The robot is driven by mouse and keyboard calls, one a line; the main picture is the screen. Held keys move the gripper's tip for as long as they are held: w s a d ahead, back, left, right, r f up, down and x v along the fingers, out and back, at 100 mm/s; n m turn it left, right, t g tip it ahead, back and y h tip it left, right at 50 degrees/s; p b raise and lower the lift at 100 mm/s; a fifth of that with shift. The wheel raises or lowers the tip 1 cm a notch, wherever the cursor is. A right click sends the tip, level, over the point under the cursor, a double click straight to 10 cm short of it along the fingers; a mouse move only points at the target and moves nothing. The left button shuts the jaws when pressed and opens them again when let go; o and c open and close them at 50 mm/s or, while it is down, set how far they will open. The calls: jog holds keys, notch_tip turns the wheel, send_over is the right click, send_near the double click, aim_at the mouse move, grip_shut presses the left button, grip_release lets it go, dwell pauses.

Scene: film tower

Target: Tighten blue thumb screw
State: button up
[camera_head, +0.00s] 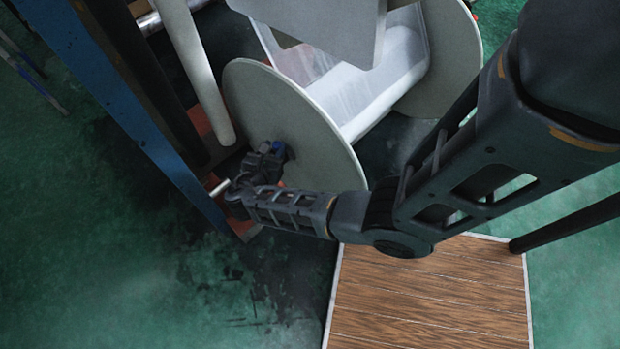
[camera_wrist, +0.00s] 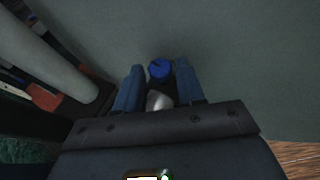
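The blue thumb screw (camera_wrist: 160,70) sits between my two gripper fingertips in the wrist view, with a narrow dark gap on each side of it. A rounded silver metal part (camera_wrist: 159,100) lies just below it, between the fingers. My gripper (camera_wrist: 160,66) is open around the screw, and no finger clearly touches it. In the head view my gripper (camera_head: 268,157) is at the lower left face of the near grey disc (camera_head: 300,115) of the film roll. A small blue spot (camera_head: 278,148) shows there, and the arm hides much of this area.
White film (camera_head: 375,75) is wound between the near disc and a far grey disc (camera_head: 455,60). A pale roller (camera_head: 198,75) and a blue frame beam (camera_head: 130,100) stand left of the gripper. A wooden platform (camera_head: 430,295) lies below; green floor is open at lower left.

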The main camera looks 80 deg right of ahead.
jog(key=n+t, duration=0.2)
jog(key=t, duration=0.1)
jog(key=s+n+t, duration=0.1)
jog(key=n+t, duration=0.1)
jog(key=n, duration=0.1)
jog(key=shift+s+d+t+y+p, duration=0.15)
jog(key=shift+t+y+p, duration=0.15)
jog(key=shift+t+y, duration=0.1)
jog(key=s+a+r+m+t+y, duration=0.3)
jog(key=s+a+m+y, duration=0.15)
jog(key=s+a, duration=0.55)
jog(key=s+a+r+m+t+y, duration=0.1)
jog(key=a+r+m+t+y, duration=0.1)
jog(key=r, duration=0.5)
jog(key=s+a+r+m+t+y+b, duration=0.1)
jog(key=a+r+m+t+y, duration=0.1)
jog(key=r, duration=0.6)
jog(key=shift+s+a+r+m+t, duration=0.3)
jog(key=shift+a+m+t, duration=0.8)
jog(key=shift+a, duration=0.7)
jog(key=s+a+r+m+y, duration=0.2)
jog(key=s+a+r+m, duration=0.1)
jog(key=r+m, duration=0.3)
jog(key=s+a+r+m+y, duration=0.2)
jog(key=r+m, duration=0.3)
jog(key=r, duration=0.3)
jog(key=shift+s+a+r+m+t, duration=0.35)
jog(key=shift+s+a, duration=0.15)
jog(key=shift+a, duration=0.3)
